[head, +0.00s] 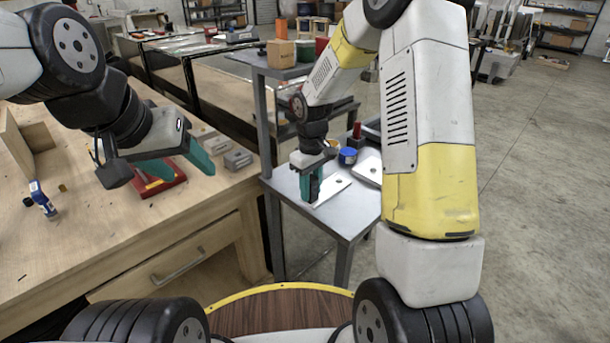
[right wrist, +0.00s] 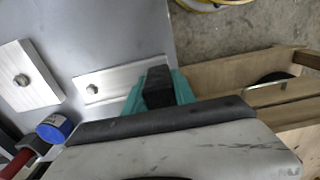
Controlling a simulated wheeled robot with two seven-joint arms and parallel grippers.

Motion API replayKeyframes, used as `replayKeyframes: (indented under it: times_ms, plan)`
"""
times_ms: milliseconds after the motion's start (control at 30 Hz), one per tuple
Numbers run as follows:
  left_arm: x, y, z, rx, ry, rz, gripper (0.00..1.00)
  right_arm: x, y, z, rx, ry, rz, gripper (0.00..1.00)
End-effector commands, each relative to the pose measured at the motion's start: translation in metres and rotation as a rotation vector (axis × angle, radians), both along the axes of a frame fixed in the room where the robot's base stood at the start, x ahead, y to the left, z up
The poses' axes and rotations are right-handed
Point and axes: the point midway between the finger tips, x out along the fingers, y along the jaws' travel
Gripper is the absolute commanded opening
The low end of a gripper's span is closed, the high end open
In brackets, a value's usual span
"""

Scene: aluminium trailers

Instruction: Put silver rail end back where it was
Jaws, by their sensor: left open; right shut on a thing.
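The silver rail end (head: 334,187) is a flat, bright metal piece with a bolt or hole in it. It lies at or just above the top of the small grey table (head: 345,218); I cannot tell whether it touches. My right gripper (head: 311,196) is shut on one end of it. In the right wrist view the rail end (right wrist: 108,80) sticks out left from the teal fingers (right wrist: 158,92), which hide its held end. My left gripper (head: 172,160) is open and empty over the wooden bench.
A second silver plate (head: 368,170) with a bolt lies beside the rail end, near a blue-capped item (head: 347,156). A red tray (head: 160,182), grey blocks (head: 238,158) and a blue-and-white bottle (head: 42,199) are on the wooden bench (head: 75,235). A cardboard box (head: 281,53) stands on the upper shelf.

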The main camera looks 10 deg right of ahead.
Motion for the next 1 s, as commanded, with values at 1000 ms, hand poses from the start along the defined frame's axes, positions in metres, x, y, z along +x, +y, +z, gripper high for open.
replayKeyframes:
  times_ms: [1000]
  plan:
    - [0.000, 0.000, 0.000, 0.000, 0.000, 0.000, 0.57, 0.000, 0.000, 0.097, 0.000, -0.004, -0.001, 0.53]
